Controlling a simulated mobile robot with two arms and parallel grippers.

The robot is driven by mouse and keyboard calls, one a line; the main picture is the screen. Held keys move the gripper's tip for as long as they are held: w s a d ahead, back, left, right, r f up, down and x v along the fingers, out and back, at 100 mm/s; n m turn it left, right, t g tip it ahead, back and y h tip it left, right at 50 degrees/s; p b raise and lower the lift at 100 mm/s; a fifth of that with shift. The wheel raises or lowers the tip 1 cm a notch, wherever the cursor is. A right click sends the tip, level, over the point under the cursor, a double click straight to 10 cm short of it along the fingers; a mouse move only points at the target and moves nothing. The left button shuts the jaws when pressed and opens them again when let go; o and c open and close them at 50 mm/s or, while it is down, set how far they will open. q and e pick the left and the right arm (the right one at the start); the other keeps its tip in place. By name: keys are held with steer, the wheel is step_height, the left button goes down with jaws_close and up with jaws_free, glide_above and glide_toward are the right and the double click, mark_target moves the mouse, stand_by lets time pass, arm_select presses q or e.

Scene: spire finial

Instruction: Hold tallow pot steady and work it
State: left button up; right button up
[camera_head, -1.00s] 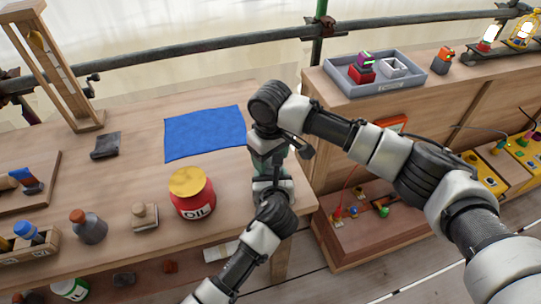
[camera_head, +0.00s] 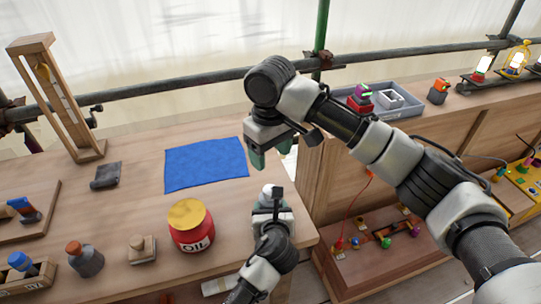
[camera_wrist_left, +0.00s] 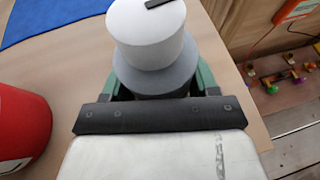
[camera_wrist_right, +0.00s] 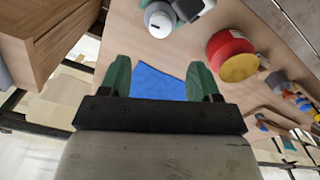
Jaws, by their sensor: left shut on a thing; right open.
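The tallow pot, a grey body with a white top bearing a black mark, stands between my left gripper's green fingers in the left wrist view (camera_wrist_left: 150,30). My left gripper (camera_wrist_left: 155,85) is shut on the grey body. In the head view the pot's white top (camera_head: 268,189) shows just above that gripper, near the bench's right end; its lower part is hidden. My right gripper (camera_head: 270,157) is open and empty, above and beyond the pot. In the right wrist view its fingers (camera_wrist_right: 160,82) are spread, with the pot (camera_wrist_right: 160,20) beyond them.
A red oil jar with a yellow lid (camera_head: 190,226) stands left of the pot. A blue cloth (camera_head: 205,164) lies behind on the bench. A wooden stamp (camera_head: 142,250) and a grey bottle (camera_head: 85,260) stand further left. A grey tray (camera_head: 400,103) sits on the right-hand bench.

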steer(key=shift+w, duration=0.1)
steer(key=w+d+r+m+t+y, duration=0.1)
steer(key=w+d+r+t+y, duration=0.15)
steer(key=w+t, duration=0.3)
steer(key=w+d+r+m+t+y, duration=0.1)
steer(key=w+r+t+y, duration=0.1)
steer(key=w+t+y, duration=0.4)
steer(key=w+d+r+m+t+y, duration=0.1)
steer(key=w+r+t, duration=0.25)
steer(key=w, duration=0.35)
steer(key=n+g+y, duration=0.4)
steer(key=n+g, duration=1.1)
steer(key=g, duration=0.3)
glide_toward(270, 193)
steer(key=x, duration=0.6)
steer(key=w+x, duration=0.1)
steer(key=x, duration=0.2)
steer(key=shift+f, duration=0.15)
steer(key=shift+c, duration=0.4)
